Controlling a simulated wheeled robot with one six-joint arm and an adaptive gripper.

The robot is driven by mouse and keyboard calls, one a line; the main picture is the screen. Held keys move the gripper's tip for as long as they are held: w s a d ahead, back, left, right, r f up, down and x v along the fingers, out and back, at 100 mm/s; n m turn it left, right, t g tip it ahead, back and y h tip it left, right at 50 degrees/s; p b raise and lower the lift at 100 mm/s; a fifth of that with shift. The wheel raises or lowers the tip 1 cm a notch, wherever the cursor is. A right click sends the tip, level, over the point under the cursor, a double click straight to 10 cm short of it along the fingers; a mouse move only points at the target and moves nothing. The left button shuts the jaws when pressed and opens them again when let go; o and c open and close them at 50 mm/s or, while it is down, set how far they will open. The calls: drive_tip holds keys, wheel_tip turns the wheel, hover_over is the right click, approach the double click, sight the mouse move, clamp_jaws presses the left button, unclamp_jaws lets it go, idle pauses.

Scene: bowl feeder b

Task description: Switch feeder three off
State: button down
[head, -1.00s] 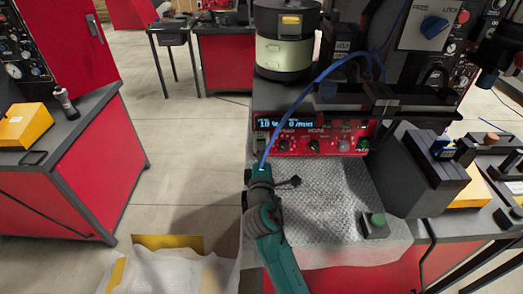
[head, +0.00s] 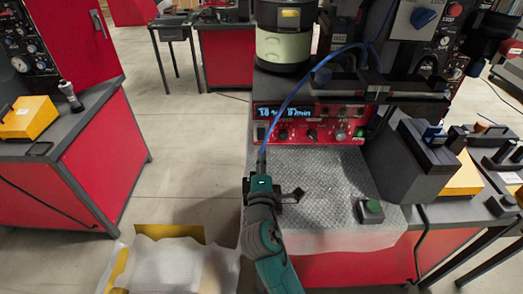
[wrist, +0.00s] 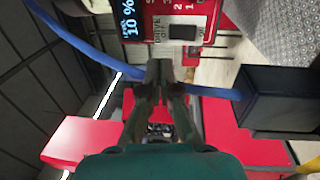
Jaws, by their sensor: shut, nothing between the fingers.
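The red feeder control panel (head: 325,121) has a lit blue display (head: 284,112), a row of knobs and a dark rocker switch (head: 261,133) at its left end. In the wrist view, the panel (wrist: 198,10) fills the top, with the display (wrist: 129,20) reading about 10 % and the black rocker (wrist: 183,32) on a white plate. No feeder number is readable.
A green button box (head: 371,211) stands on the mat (head: 335,180). A dark grey block (head: 412,165) stands to the right. A cream-and-black feeder bowl (head: 284,45) stands behind the panel.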

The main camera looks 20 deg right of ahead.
drive_tip(key=shift+s+a+r, duration=0.15)
drive_tip(key=shift+s+a, duration=0.15)
drive_tip(key=shift+s, duration=0.6)
drive_tip(key=shift+s+a+r, duration=0.1)
drive_tip(key=shift+s+a, duration=0.15)
drive_tip(key=shift+s, duration=0.6)
drive_tip(key=s+d+f+m+g+y, duration=0.1)
drive_tip(key=s+f+m+y, duration=0.15)
drive_tip(key=s+f, duration=0.7)
drive_tip(key=s+f+m+g+y, duration=0.15)
drive_tip(key=s+f+y, duration=0.4)
drive_tip(key=s, duration=0.75)
drive_tip(key=s+r+m+h, duration=0.1)
drive_tip(key=s+m, duration=0.4)
drive_tip(key=s, duration=0.6)
drive_tip(key=s+d+r+m+g+h, duration=0.1)
drive_tip(key=s+m, duration=0.4)
drive_tip(key=s, duration=0.6)
drive_tip(key=shift+d+r, duration=0.25)
drive_tip(key=shift+r, duration=0.25)
